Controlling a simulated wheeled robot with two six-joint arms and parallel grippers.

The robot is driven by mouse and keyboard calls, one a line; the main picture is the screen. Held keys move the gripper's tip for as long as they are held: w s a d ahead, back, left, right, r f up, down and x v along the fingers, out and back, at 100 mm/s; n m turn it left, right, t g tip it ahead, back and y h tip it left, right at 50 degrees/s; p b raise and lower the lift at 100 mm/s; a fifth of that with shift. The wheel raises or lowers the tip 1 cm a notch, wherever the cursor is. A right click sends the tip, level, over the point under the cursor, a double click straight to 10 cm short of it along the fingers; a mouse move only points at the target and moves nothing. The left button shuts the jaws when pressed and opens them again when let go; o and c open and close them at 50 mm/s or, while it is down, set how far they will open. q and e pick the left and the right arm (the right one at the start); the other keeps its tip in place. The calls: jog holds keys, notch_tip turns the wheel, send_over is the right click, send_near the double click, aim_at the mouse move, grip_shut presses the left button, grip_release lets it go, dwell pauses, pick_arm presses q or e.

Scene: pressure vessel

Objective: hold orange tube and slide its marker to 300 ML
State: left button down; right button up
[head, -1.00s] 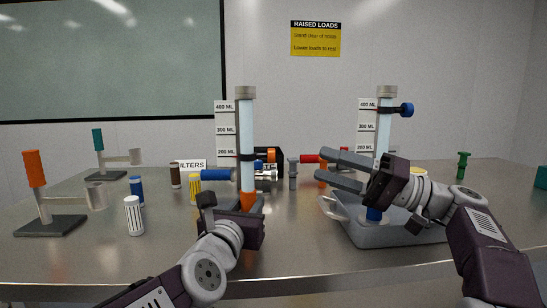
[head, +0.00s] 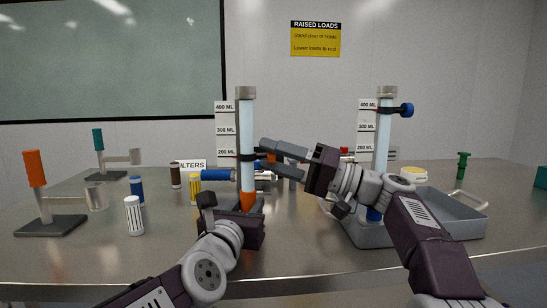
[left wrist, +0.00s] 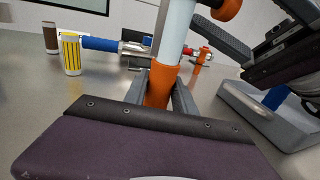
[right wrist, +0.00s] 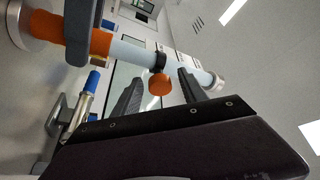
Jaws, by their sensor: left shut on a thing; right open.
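The orange tube (head: 247,120) stands upright, a clear cylinder with an orange lower end (left wrist: 160,84) and a scale card (head: 226,130). Its marker, a dark ring (right wrist: 160,60) with an orange knob (right wrist: 159,84), sits close to the 200 ML label. My left gripper (left wrist: 162,92) is shut on the orange lower end. My right gripper (head: 268,149) is open beside the marker. In the right wrist view, the knob appears between its two fingertips; I see no clear contact. In the head view the right fingers partly hide the knob.
A blue tube (head: 383,140) with a blue-knobbed marker stands at the right, by a grey tray (head: 460,215). A blue-handled tool (head: 217,175) lies behind the orange tube. White (head: 134,215) and yellow (head: 194,190) cylinders stand left of it. The table front is clear.

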grip_shut()
dwell(1.4)
